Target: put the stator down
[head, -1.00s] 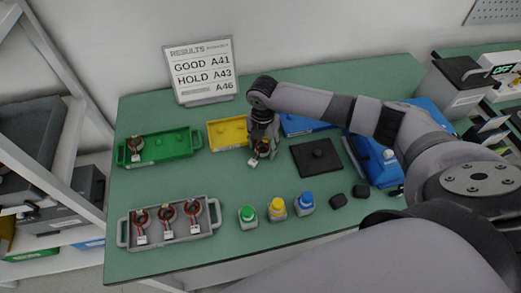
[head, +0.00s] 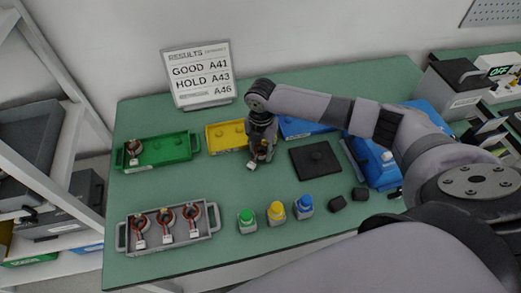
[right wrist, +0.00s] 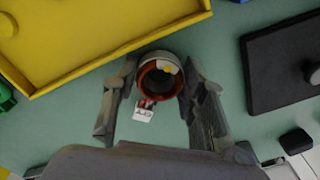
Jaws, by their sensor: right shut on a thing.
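My right gripper (head: 262,148) is shut on a stator (right wrist: 160,75), a ring with a copper-coloured inside, red wires and a white tag. In the right wrist view its fingers (right wrist: 160,95) stand on either side of the ring. The stator is over green tabletop, in front of the yellow tray (right wrist: 95,65) and left of a black pad (right wrist: 285,65). I cannot tell whether it touches the table. One similar stator (head: 134,149) sits at the left of the green tray (head: 170,160). Three more (head: 165,221) sit in the grey tray (head: 178,242). My left gripper is not in view.
Green, yellow and blue capped bottles (head: 276,212) stand at the front, with small black blocks (head: 337,203) to their right. A results board (head: 200,75) stands at the back. Blue bins (head: 375,165) lie right of the pad. Bare tabletop lies between the trays.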

